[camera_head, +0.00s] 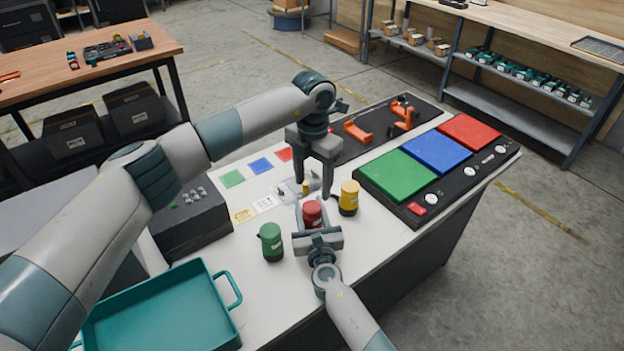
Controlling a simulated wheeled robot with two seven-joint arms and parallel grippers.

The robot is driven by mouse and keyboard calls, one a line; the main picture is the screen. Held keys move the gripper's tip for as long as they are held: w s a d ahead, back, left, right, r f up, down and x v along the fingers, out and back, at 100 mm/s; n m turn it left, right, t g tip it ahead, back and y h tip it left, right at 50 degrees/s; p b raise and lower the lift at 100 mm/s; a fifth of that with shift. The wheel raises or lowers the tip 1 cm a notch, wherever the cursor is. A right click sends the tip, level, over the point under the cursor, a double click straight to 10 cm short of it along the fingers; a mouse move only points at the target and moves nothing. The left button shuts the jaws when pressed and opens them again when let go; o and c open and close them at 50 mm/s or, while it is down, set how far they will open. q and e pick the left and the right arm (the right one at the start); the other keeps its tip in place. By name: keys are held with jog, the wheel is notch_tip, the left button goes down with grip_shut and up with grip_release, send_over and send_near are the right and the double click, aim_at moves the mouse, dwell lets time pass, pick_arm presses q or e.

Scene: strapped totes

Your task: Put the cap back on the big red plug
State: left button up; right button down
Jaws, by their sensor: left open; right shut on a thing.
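A red cylindrical plug (312,212) stands upright near the middle of the white table. My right gripper (312,218) comes from the front with its fingers on either side of the plug and is shut on it. My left gripper (315,192) points down just behind the red plug. It is open, with its fingers apart. A small brass-coloured part (306,184) and a grey piece (288,191) show by its left finger. I cannot tell a separate red cap from the plug in this view.
A yellow plug (349,198) stands close right of my grippers, and a green plug (271,243) stands front left. A black panel (440,205) with coloured pads lies right. A teal tray (222,307) is front left; a dark box (190,222) stands behind it.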

aim_at(312, 206)
pick_arm(q)
jog(key=shift+a+r+n, duration=0.1)
jog(key=shift+r+n, duration=0.05)
jog(key=shift+n, duration=0.85)
pick_arm(e)
jog(key=shift+f, duration=0.1)
pick_arm(q)
jog(key=shift+f, duration=4)
jog(key=c, duration=1.1)
jog(key=o, duration=1.2)
